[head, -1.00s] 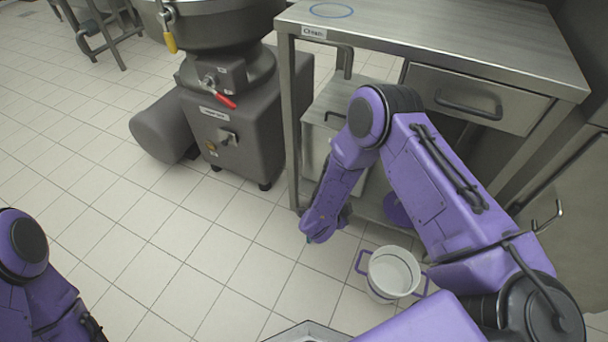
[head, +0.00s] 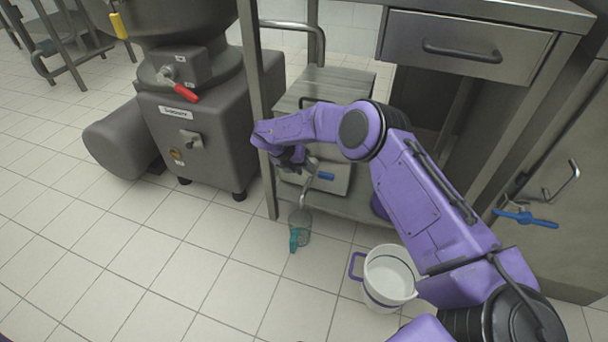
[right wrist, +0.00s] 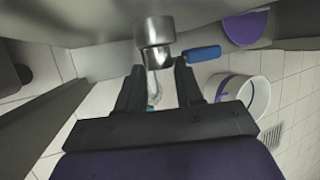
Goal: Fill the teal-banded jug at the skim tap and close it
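The clear jug with teal parts (head: 299,228) shows in the head view below the tap (head: 307,188) under the steel bench. I cannot tell whether it stands on the floor or hangs. Its fill level is too small to read. The tap's blue lever (head: 325,176) sticks out to the right. My right gripper (head: 292,158) is beside the tap, above the jug. In the right wrist view its fingers (right wrist: 158,88) are spread, with the metal tap body (right wrist: 153,38) just beyond them and the blue lever (right wrist: 203,54) to the right. My left gripper is out of view.
A white bucket with purple handles (head: 388,277) stands on the floor right of the jug. Another blue lever (head: 526,218) is on the right cabinet. A grey machine with a red lever (head: 180,95) stands left. Floor at front left is clear.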

